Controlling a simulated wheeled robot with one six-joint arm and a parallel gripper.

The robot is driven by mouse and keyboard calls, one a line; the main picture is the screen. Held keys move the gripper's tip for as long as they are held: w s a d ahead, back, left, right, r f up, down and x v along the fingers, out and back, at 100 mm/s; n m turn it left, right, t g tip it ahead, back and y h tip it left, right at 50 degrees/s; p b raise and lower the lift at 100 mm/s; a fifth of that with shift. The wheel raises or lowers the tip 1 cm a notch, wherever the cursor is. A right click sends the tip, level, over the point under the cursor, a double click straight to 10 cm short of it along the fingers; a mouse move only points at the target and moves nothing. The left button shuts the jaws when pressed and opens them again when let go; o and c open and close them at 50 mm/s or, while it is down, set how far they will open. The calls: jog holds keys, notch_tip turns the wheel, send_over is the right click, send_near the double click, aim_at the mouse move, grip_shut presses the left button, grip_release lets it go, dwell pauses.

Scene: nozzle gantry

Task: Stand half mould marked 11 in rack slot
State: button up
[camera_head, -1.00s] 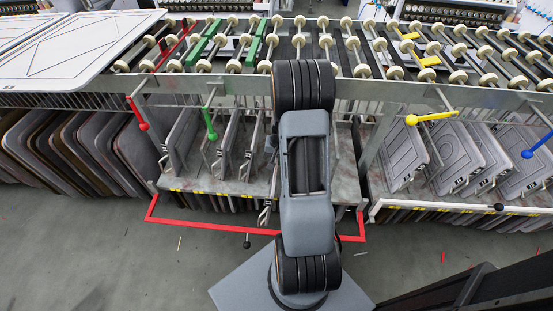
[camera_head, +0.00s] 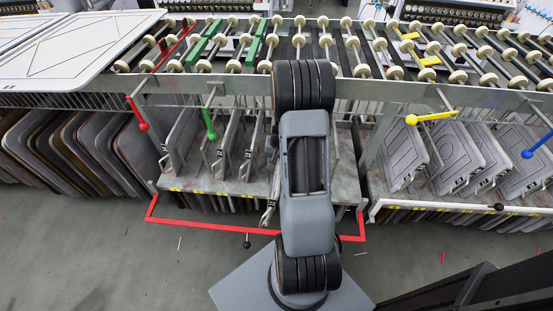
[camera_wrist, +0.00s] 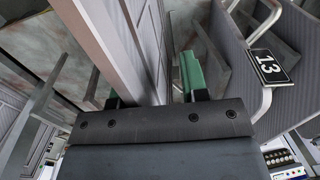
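A grey half mould (camera_wrist: 120,45) stands on edge between the fingers of my gripper (camera_wrist: 152,88) in the wrist view. My gripper looks shut on it, with a green-padded finger beside its right face; the left finger is mostly hidden behind it. No number shows on this mould. In the head view my arm hides the gripper and most of what it holds. The rack (camera_head: 230,187) has a grey shelf with yellow marks along its front edge, and half moulds stand in it left of my arm.
A neighbouring half mould (camera_wrist: 300,50) with tag 13 (camera_wrist: 268,66) stands close on the right in the wrist view. Red (camera_head: 143,126), green (camera_head: 211,134) and yellow (camera_head: 412,119) levers stick out in front. A red rail (camera_head: 200,226) runs below the shelf.

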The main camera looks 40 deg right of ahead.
notch_tip(320, 180, up, 14)
jog(key=s+d+p, duration=0.1)
jog(key=p, duration=0.2)
jog(key=shift+d, duration=0.15)
jog(key=shift+f, duration=0.1)
dwell(0.5)
jog(key=shift+s+a+f+g, duration=0.15)
jog(key=shift+s+a+f, duration=0.1)
jog(key=shift+s, duration=0.2)
jog(key=shift+s+a+f+g, duration=0.15)
jog(key=shift+s+a+f, duration=0.05)
jog(key=shift+s, duration=0.2)
jog(key=s+a+r+n+t+p, duration=0.1)
jog(key=s+a+r+n+p, duration=0.2)
jog(key=a+r+p, duration=0.2)
jog(key=s+a+r+n+t+p, duration=0.1)
jog(key=s+a+r+n+p, duration=0.1)
jog(key=a+r+p, duration=0.3)
jog(key=s+a+r+n+t+h+p, duration=0.1)
jog(key=s+a+r+n+p, duration=0.2)
jog(key=a+r+p, duration=0.3)
jog(key=a+r, duration=0.2)
jog(key=r, duration=0.4)
jog(key=a+r, duration=0.3)
jog(key=r, duration=0.3)
jog(key=shift+s+a+r+n, duration=0.3)
jog(key=shift+s+a+n, duration=0.05)
jog(key=shift+n, duration=0.05)
jog(key=shift+d, duration=0.1)
